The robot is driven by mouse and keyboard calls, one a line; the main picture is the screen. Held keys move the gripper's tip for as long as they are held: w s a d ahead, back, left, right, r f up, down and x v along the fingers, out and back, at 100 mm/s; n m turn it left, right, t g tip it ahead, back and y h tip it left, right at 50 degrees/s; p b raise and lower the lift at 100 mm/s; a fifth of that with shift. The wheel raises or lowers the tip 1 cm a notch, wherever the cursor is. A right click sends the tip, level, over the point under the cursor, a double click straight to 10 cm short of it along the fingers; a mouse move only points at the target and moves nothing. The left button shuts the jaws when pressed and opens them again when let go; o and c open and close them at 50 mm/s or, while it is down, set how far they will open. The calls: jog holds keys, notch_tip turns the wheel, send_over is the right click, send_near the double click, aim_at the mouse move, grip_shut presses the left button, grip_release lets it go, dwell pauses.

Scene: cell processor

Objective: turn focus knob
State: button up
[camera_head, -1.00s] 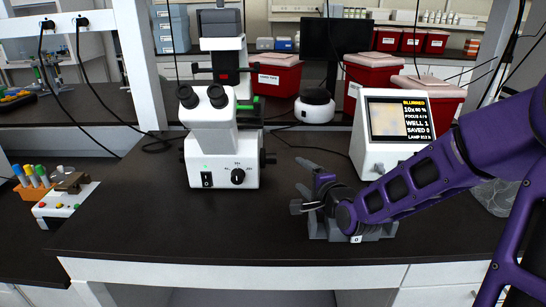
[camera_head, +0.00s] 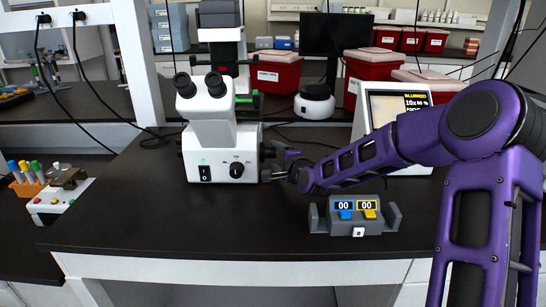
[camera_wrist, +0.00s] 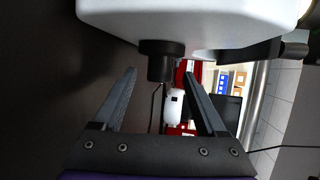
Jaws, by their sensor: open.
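The white microscope (camera_head: 214,135) stands upright on the dark bench, left of centre in the head view. Its dark focus knob (camera_wrist: 162,58) sticks out from the white body in the wrist view. In the head view the knob's side of the microscope is partly covered by my gripper (camera_head: 273,163). My gripper is open, with its two fingers pointing at the microscope's right side. In the wrist view the fingertips (camera_wrist: 160,75) lie to either side of the knob, apart from it as far as I can tell. The monitor (camera_head: 398,110) reads "BLURRED"; my arm hides its lower part.
A grey counter with two "00" displays (camera_head: 357,229) stands on the bench below my forearm. A white round device (camera_head: 314,104) and red bins (camera_head: 277,70) stand behind. The bench front (camera_head: 200,225) is clear.

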jog(key=shift+x, duration=1.3)
grip_shut()
